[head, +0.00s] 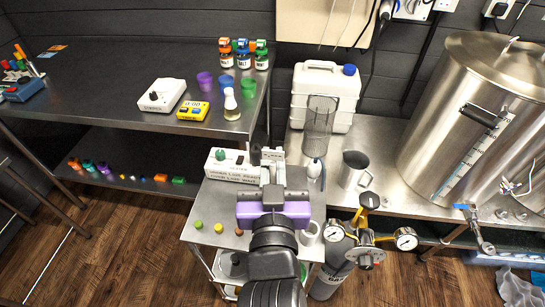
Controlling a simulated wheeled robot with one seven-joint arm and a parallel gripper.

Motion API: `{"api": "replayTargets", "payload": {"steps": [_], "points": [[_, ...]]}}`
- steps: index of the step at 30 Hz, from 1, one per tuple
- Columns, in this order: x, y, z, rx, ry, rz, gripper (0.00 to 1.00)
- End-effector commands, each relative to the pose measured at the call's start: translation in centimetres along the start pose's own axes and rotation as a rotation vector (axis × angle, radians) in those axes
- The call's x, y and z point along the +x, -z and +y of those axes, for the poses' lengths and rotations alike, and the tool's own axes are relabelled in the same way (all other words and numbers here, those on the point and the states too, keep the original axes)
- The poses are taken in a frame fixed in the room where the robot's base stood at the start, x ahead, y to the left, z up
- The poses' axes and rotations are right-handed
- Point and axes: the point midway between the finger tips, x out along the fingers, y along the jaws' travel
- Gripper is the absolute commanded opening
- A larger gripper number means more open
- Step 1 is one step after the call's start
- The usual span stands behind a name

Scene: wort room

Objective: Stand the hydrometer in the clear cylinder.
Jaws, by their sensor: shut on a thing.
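My gripper (272,160) is over the back of the small steel cart, beside the right end of a white box with lettering. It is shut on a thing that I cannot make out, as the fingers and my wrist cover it. I cannot clearly pick out the hydrometer. A tall see-through cylinder (319,127) stands upright on the steel bench, in front of a white canister and to the right of my gripper. Nothing shows clearly inside it.
The white box (225,165) has a green knob. A steel jug (354,171) and a white bulb-shaped item (314,168) are near the cylinder. The canister (338,92) stands behind it. A gas bottle with gauges (367,238) stands before the bench. A large kettle (470,120) fills the right.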

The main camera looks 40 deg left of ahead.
Motion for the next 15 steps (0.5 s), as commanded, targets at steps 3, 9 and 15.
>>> {"api": "replayTargets", "payload": {"steps": [3,9,15], "points": [[0.0,-1.1,0.0,0.000,0.000,0.000,0.00],[0.0,-2.3,-0.1,0.000,0.001,0.000,0.00],[0.0,-3.6,0.0,0.000,0.001,0.001,0.00]]}}
